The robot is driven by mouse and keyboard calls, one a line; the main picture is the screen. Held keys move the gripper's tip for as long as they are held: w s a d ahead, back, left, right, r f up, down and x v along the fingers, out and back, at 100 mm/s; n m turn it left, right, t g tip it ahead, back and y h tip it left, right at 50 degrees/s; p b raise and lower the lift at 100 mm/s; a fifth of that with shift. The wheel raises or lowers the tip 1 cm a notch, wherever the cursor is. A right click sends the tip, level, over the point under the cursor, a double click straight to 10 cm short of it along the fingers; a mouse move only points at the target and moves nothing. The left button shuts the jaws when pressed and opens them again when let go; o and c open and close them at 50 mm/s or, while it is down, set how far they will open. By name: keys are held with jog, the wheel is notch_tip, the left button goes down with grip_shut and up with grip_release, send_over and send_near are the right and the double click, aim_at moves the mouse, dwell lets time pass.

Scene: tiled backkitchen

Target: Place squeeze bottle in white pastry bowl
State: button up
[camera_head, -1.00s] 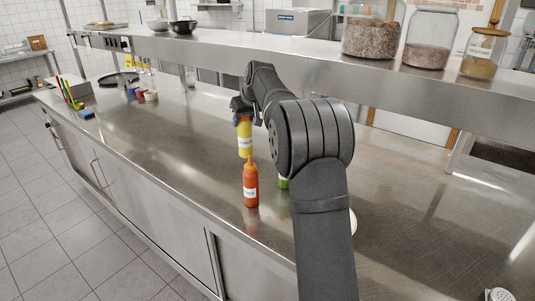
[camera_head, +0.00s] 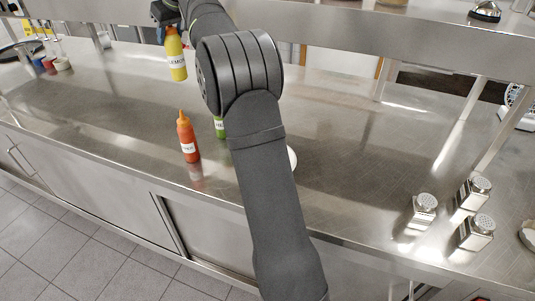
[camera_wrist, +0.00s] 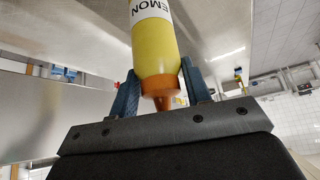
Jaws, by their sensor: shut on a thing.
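A yellow squeeze bottle (camera_head: 176,58) with a lemon label hangs upright above the steel counter. My gripper (camera_head: 167,16) is at its top, partly cut by the picture edge. In the wrist view, the gripper's blue fingers (camera_wrist: 158,82) close on the orange cap end of the yellow bottle (camera_wrist: 153,45). A red squeeze bottle (camera_head: 187,140) stands on the counter, with a green bottle (camera_head: 219,127) behind it, mostly hidden by my arm. A white rim (camera_head: 292,158), perhaps the pastry bowl, shows beside my arm; the rest is hidden.
Metal shakers (camera_head: 424,208) stand at the counter's right. Small cups (camera_head: 50,64) and a dark round pan (camera_head: 20,50) are at the far left. A steel shelf (camera_head: 400,35) runs above the back of the counter. The counter left of the red bottle is clear.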

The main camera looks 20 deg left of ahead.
jog(key=w+d+r+n+g, duration=0.1)
jog(key=w+d+n, duration=0.1)
jog(key=d, duration=2.3)
jog(key=s+d+f+n+g, duration=0.1)
jog(key=s+d, duration=0.5)
jog(key=d, duration=0.4)
jog(key=s+d+n+g, duration=0.1)
jog(key=s+d+n, duration=0.1)
jog(key=s+d, duration=0.5)
notch_tip(320, 180, down, 11)
jog(key=w+d, duration=0.2)
jog(key=a+f, duration=1.1)
jog(key=shift+w+a+f, duration=0.15)
jog(key=shift+w+a, duration=0.1)
